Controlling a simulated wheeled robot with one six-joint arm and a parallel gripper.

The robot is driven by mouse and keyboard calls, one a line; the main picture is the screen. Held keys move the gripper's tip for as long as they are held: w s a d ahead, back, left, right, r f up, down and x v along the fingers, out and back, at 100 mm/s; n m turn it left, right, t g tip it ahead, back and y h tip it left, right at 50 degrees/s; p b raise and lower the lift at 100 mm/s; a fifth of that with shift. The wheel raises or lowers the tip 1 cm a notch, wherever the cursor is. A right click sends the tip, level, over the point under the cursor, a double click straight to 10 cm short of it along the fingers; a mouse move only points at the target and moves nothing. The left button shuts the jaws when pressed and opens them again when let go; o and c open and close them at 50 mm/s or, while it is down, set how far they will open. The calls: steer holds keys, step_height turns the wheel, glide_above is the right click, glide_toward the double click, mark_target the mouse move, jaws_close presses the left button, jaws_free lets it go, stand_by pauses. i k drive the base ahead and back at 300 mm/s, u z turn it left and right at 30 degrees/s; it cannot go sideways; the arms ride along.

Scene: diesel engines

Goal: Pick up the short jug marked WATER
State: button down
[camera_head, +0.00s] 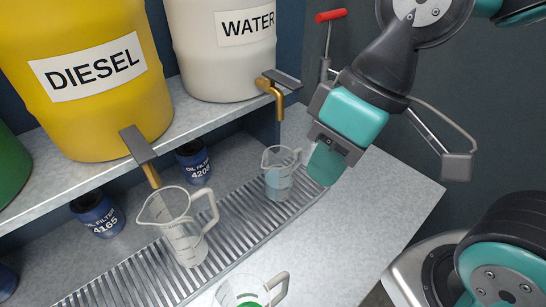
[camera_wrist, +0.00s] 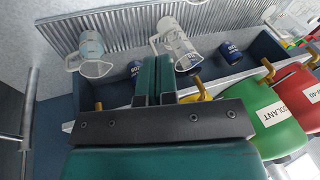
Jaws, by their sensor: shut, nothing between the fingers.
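A short clear jug (camera_head: 279,183) with a bluish lower part stands upright on the slatted grate, below the tap of the WATER barrel. It also shows in the wrist view (camera_wrist: 91,46). I can read no WATER mark on it in either view. My gripper (camera_head: 326,166) has teal fingers and is just right of this jug in the head view, apart from it. In the wrist view my fingers (camera_wrist: 154,74) are together and empty. A taller clear jug (camera_head: 181,228) stands on the grate to the left, and also shows in the wrist view (camera_wrist: 176,42).
A jug with green in it (camera_head: 248,290) is cut off at the bottom edge. The WATER barrel (camera_head: 222,60) and yellow DIESEL barrel (camera_head: 95,110) stand on a shelf; their taps overhang the grate. Oil filters (camera_head: 194,160) stand behind. The counter at right (camera_head: 370,215) is clear.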

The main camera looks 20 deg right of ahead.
mark_target(278, 165)
steer(key=k, duration=1)
steer(key=z, duration=1.15)
steer(key=i, duration=0.7)
steer(key=u, duration=1.15)
steer(key=i, duration=0.25)
steer(key=u, duration=0.15)
